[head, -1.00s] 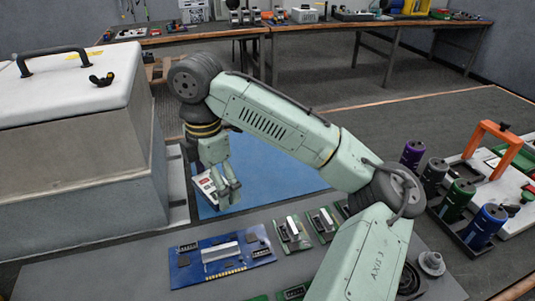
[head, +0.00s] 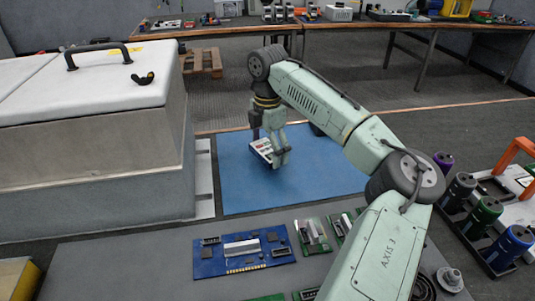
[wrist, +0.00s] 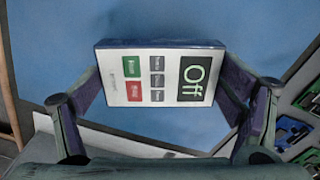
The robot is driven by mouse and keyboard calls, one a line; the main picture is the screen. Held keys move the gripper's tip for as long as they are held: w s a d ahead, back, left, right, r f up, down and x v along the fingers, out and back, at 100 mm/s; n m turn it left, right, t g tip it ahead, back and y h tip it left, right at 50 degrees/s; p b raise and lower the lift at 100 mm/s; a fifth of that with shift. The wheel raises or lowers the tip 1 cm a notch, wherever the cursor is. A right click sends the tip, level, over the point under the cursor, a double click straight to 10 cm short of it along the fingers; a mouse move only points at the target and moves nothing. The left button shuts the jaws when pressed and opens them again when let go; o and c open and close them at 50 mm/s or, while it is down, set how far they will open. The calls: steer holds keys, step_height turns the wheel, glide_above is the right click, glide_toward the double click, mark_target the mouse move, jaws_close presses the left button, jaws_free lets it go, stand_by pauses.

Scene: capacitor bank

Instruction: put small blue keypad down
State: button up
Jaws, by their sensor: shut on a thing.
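The small blue keypad (wrist: 160,75) has a white face with an "Off" display and green, red and grey buttons. My gripper (wrist: 165,95) is shut on it, with one finger at each short side, in the wrist view. In the head view the keypad (head: 262,150) hangs tilted in my gripper (head: 272,152), over the blue mat (head: 325,175). Part of the keypad is hidden by the fingers there. I cannot tell whether its lower edge touches the mat.
A large lidded box (head: 95,150) stands left of the mat. A blue circuit board (head: 243,253) and small green boards (head: 313,236) lie in front. Capacitors (head: 485,215) stand in a rack at right. The mat around the keypad is clear.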

mark_target(267, 150)
steer(key=shift+s+f, duration=0.1)
steer(key=shift+f, duration=1.15)
steer(key=shift+f, duration=0.1)
steer(key=o, duration=1.2)
steer(key=shift+c, duration=0.2)
step_height(267, 150, up, 12)
steer(key=shift+r, duration=0.1)
